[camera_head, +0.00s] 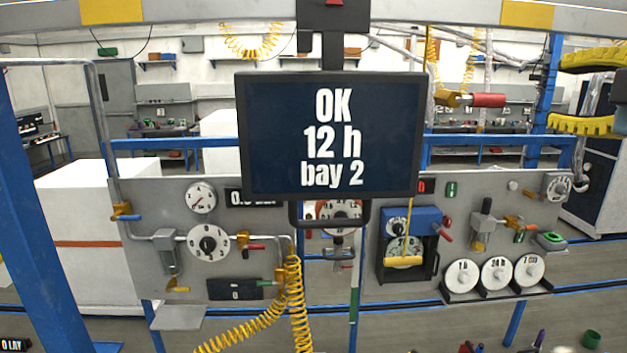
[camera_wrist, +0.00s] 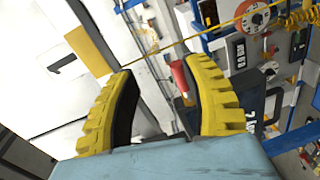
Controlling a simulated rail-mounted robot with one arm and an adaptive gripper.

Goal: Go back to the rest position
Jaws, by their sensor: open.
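My gripper (camera_head: 588,92) is at the upper right edge of the head view, with its yellow ribbed fingers apart and nothing between them. In the wrist view, my gripper (camera_wrist: 160,100) has its two yellow fingers spread wide and empty. A hanging screen (camera_head: 330,135) in the middle of the head view reads "OK 12 h bay 2". The screen also shows partly in the wrist view (camera_wrist: 238,155), behind the right finger.
A grey panel (camera_head: 150,200) with dials and valves stands behind the screen. A yellow coiled hose (camera_head: 295,300) hangs below it. A red-handled tool (camera_head: 487,100) hangs on a yellow coil, left of my gripper. Three round discs (camera_head: 496,273) sit on a rack at right.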

